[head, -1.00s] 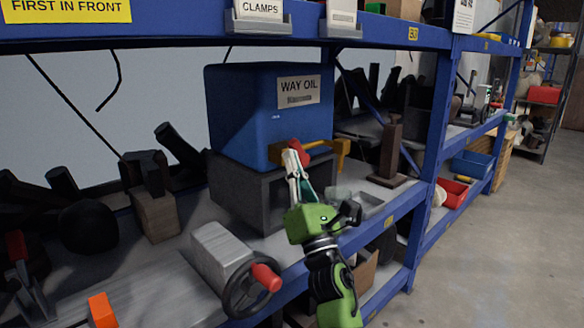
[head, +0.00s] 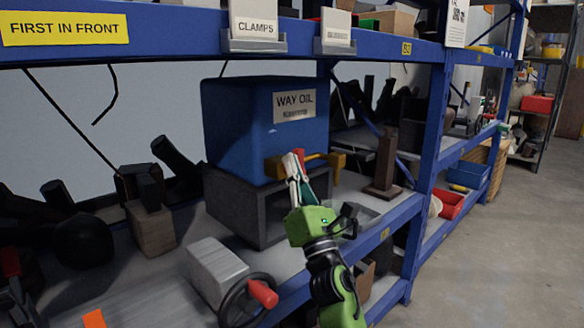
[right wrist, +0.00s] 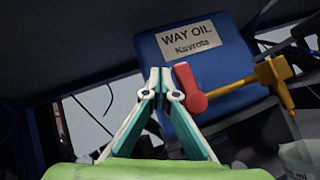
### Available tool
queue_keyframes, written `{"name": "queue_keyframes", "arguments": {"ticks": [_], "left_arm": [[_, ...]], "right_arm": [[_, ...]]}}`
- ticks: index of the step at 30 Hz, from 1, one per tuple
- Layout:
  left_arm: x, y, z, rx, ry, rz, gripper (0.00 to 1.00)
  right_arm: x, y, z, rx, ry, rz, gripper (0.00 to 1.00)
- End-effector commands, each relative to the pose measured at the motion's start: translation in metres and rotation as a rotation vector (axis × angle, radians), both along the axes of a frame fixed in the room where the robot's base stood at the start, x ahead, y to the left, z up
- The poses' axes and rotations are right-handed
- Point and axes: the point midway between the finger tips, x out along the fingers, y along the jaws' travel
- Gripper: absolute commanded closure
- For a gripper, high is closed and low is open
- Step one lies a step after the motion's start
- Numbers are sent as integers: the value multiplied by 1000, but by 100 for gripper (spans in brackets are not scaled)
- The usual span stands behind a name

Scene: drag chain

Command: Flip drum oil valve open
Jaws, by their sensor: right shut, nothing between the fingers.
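The blue drum (head: 235,125), labelled WAY OIL, sits on a grey block on the shelf. Its brass-yellow valve (head: 334,160) sticks out near the bottom of its front; it also shows in the right wrist view (right wrist: 272,76). The red valve lever (right wrist: 190,88) stands roughly upright in the right wrist view; in the head view it shows as a small red bit (head: 300,158) beside my fingertips. My right gripper (head: 293,156) is shut and empty. Its fingertips (right wrist: 160,73) are just left of the lever; whether they touch it I cannot tell. My left gripper is out of view.
A brown post (head: 386,160) stands right of the drum. A grey block with a handwheel (head: 243,300) lies at the front left. The blue shelf upright (head: 432,150) is at right, and a beam with signs runs above. Open floor lies at far right.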

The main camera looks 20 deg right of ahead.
Motion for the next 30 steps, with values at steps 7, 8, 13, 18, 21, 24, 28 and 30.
{"name": "queue_keyframes", "arguments": {"ticks": [7,8,13,18,21,24,28,30], "left_arm": [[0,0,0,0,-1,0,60],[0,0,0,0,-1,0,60],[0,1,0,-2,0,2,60],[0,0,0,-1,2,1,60],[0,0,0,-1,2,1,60],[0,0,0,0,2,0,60],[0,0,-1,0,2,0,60],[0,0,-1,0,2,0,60]], "right_arm": [[0,0,0,0,0,0,100],[0,0,0,0,0,0,100],[-5,0,-4,1,1,-1,100],[-24,0,-23,2,3,0,100],[-37,-1,-34,2,3,0,100],[-48,-1,-42,2,2,0,100],[-56,-1,-48,0,0,0,100],[-57,-1,-49,0,0,0,100]]}}
